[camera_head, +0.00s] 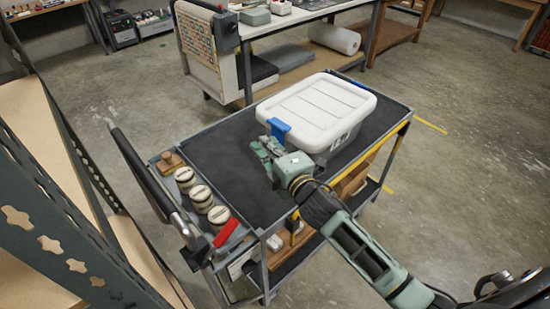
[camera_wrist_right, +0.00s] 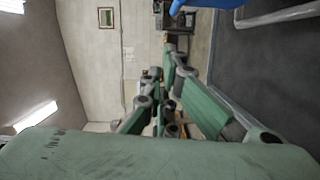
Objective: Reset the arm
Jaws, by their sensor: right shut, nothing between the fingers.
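My right arm comes in from the lower right in the head view. Its green gripper (camera_head: 262,150) is over the dark top of the cart (camera_head: 225,165), close to the near left side of a white lidded box. The gripper is shut and empty. My left gripper is not in view.
The white box (camera_head: 315,105) with blue latches stands on the cart's top. Several round tins (camera_head: 200,195) and a red item (camera_head: 226,233) sit at the cart's left end. Metal shelving (camera_head: 60,215) stands at left. A workbench (camera_head: 285,20) stands behind. Floor at right (camera_head: 470,180) is clear.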

